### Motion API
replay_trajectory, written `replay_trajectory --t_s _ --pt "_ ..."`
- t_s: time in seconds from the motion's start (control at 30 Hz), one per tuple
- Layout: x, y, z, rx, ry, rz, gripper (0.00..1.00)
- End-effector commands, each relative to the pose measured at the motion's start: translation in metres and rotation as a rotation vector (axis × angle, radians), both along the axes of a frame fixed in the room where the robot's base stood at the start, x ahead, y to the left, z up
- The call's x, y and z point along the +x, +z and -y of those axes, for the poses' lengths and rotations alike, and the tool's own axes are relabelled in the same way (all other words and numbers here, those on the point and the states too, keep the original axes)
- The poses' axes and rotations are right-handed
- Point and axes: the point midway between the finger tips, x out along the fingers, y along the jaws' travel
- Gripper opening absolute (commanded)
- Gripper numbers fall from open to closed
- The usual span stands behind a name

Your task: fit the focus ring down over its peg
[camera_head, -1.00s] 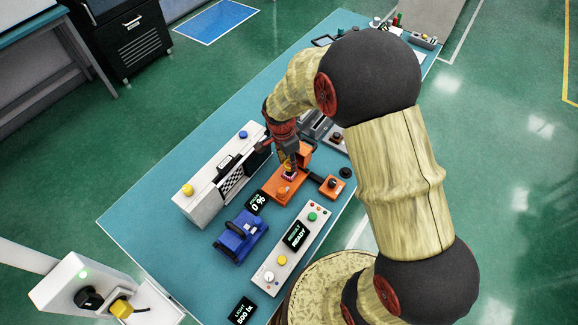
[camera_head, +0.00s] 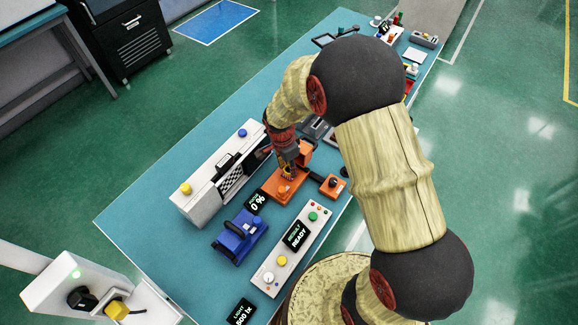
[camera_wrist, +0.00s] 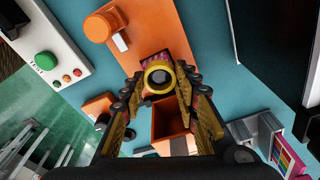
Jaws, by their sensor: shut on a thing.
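My gripper (camera_wrist: 160,80) is shut on a yellow ring (camera_wrist: 159,72) with a dark round centre, which I take for the focus ring. In the head view my gripper (camera_head: 287,176) points down over the orange fixture (camera_head: 284,194). In the wrist view the ring lies over the orange plate (camera_wrist: 160,25), with a small pink-purple patch just beyond it. The peg cannot be made out; the ring and fingers cover that spot. I cannot tell whether the ring touches the fixture.
A white checkerboard unit (camera_head: 203,205) stands left of the fixture. A blue device (camera_head: 238,238), a white button panel (camera_head: 278,268) and an orange box with a dark knob (camera_head: 333,185) are close by. Bare teal table (camera_head: 150,215) lies at the left.

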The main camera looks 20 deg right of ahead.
Motion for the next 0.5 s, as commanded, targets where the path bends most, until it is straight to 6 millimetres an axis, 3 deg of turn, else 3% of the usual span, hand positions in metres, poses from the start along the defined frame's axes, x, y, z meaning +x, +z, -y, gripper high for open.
replay_trajectory --t_s 0.07,0.1,0.37,0.5 --pt "0.0002 0.0002 0.0 0.0 0.0 0.0 0.13" --pt "0.0002 0.0004 0.0 0.0 0.0 0.0 0.33" --pt "0.0002 0.0006 0.0 0.0 0.0 0.001 0.48" --pt "0.0002 0.0005 0.0 0.0 0.0 0.001 0.49"
